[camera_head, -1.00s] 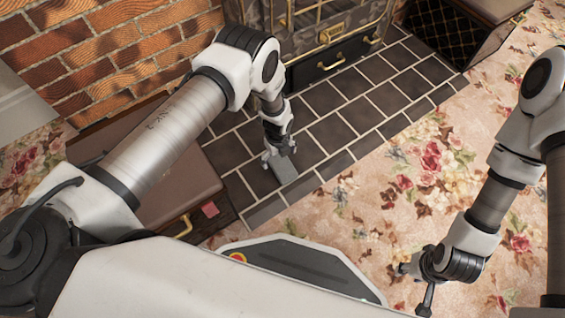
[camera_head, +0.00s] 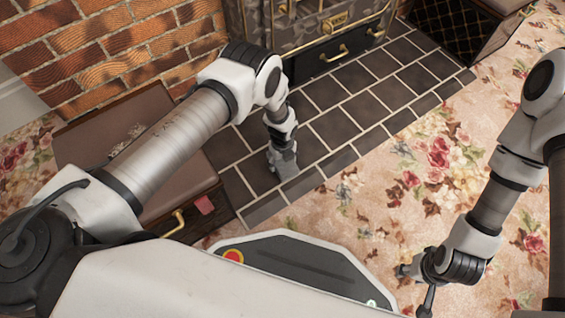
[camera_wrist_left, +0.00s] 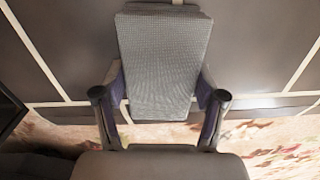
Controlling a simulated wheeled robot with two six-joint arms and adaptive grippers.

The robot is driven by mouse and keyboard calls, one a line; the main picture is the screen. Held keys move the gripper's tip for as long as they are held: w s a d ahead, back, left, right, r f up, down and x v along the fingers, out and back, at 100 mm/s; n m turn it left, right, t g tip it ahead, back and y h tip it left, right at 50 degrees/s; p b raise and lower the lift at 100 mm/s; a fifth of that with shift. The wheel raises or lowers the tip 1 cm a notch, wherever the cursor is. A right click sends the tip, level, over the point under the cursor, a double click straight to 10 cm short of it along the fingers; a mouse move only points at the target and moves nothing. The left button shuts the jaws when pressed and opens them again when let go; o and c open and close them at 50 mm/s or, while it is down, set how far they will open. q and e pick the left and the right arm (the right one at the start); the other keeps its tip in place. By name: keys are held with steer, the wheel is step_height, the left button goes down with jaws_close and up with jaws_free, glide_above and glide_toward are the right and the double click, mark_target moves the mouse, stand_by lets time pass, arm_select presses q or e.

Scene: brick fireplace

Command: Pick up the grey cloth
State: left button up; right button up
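The grey cloth (camera_head: 287,170) lies on the dark hearth tiles as a small flat oblong. In the left wrist view the cloth (camera_wrist_left: 163,62) looks like a folded, woven rectangle over the tiles, fully in front of my left gripper. My left gripper (camera_head: 283,158) points down at the cloth. In the wrist view its two fingers (camera_wrist_left: 160,88) stand wide apart, one along each side of the cloth, very close to its edges; firm contact cannot be made out. My right gripper (camera_head: 404,271) is low over the flowered carpet at the lower right, empty as far as I see, its fingers partly hidden.
The fireplace stove (camera_head: 318,62) and the brick wall (camera_head: 120,45) are behind. A dark mesh-fronted box (camera_head: 455,30) stands back right. The flowered carpet (camera_head: 430,170) is open.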

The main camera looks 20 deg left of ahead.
arm_select(q)
step_height(320, 180, up, 10)
steer(key=p, duration=0.6)
steer(key=shift+o, duration=0.5)
